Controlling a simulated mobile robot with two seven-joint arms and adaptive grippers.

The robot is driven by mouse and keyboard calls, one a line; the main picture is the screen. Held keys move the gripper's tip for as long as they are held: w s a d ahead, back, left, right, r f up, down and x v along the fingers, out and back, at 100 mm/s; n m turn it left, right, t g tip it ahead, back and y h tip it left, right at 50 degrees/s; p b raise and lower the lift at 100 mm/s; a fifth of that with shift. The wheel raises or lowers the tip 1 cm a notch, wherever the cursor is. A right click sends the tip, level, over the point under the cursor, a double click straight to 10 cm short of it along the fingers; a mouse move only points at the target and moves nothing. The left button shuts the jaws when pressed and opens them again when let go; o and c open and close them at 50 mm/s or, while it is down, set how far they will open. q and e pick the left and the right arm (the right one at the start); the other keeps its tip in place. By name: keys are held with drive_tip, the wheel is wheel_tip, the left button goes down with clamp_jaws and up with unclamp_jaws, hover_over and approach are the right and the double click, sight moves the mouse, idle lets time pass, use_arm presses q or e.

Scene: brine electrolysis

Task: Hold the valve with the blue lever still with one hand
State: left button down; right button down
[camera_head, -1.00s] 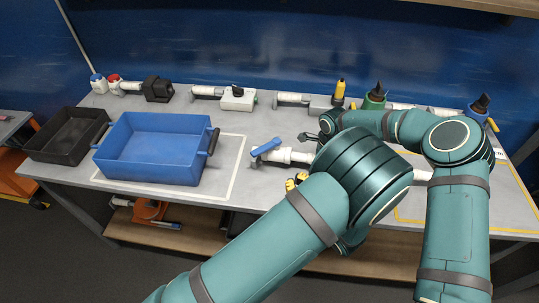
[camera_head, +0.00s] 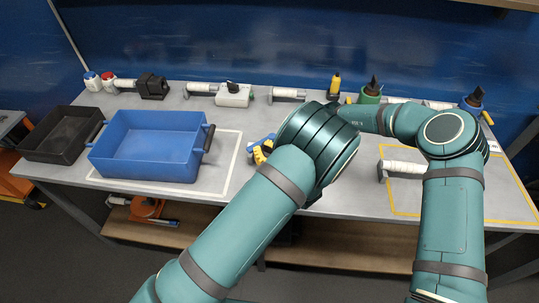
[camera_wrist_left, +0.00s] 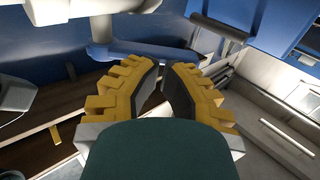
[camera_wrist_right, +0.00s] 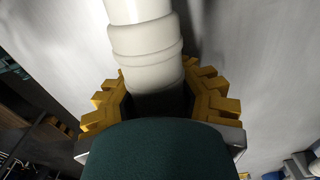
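The valve with the blue lever is mostly hidden behind my left arm in the head view; part of its blue lever (camera_head: 258,142) shows. In the left wrist view the lever (camera_wrist_left: 150,50) crosses just beyond the fingertips, below a white pipe body (camera_wrist_left: 75,8). My left gripper (camera_head: 262,154) has yellow fingers apart and nothing between them; it also shows in the left wrist view (camera_wrist_left: 165,72). My right gripper (camera_wrist_right: 158,88) has its fingers on both sides of a white ribbed pipe (camera_wrist_right: 145,45), apparently the valve's body. In the head view the right gripper is hidden.
A blue crate (camera_head: 150,165) and a black tray (camera_head: 40,151) stand at the left. A white pipe piece with a grey handle (camera_head: 404,168) lies in the yellow-outlined area at the right. Several bottles and fittings, including a white valve box (camera_head: 234,97), line the back.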

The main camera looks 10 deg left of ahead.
sight(254, 145)
use_arm(q)
drive_tip(key=shift+w+a+m+t+h, duration=0.2)
drive_tip(key=shift+a+m+t+h, duration=0.15)
drive_tip(key=shift+m+t+h, duration=0.2)
idle(0.4)
drive_tip(key=shift+w+a+m+t+h, duration=0.15)
drive_tip(key=shift+a+m+t+h, duration=0.15)
drive_tip(key=shift+m+t+h, duration=0.3)
drive_tip(key=shift+w+a+m+t+h, duration=0.1)
drive_tip(key=shift+a+m+t+h, duration=0.25)
drive_tip(key=shift+h, duration=0.3)
drive_tip(key=m+h, duration=0.1)
drive_tip(key=w+a+m+t+h, duration=0.1)
drive_tip(key=h, duration=0.1)
drive_tip(key=shift+w+a+f+h, duration=0.1)
drive_tip(key=shift+w+a+h, duration=0.15)
drive_tip(key=shift+w, duration=0.2)
drive_tip(key=shift+w+a+h, duration=0.15)
drive_tip(key=shift+w+a, duration=0.05)
drive_tip(key=shift+w, duration=0.25)
use_arm(e)
drive_tip(key=shift+s, duration=0.1)
use_arm(q)
drive_tip(key=shift+w, duration=0.1)
drive_tip(key=s+a, duration=0.1)
drive_tip(key=s, duration=1.3)
drive_tip(key=shift+a, duration=0.15)
use_arm(e)
drive_tip(key=c, duration=0.9)
unclamp_jaws()
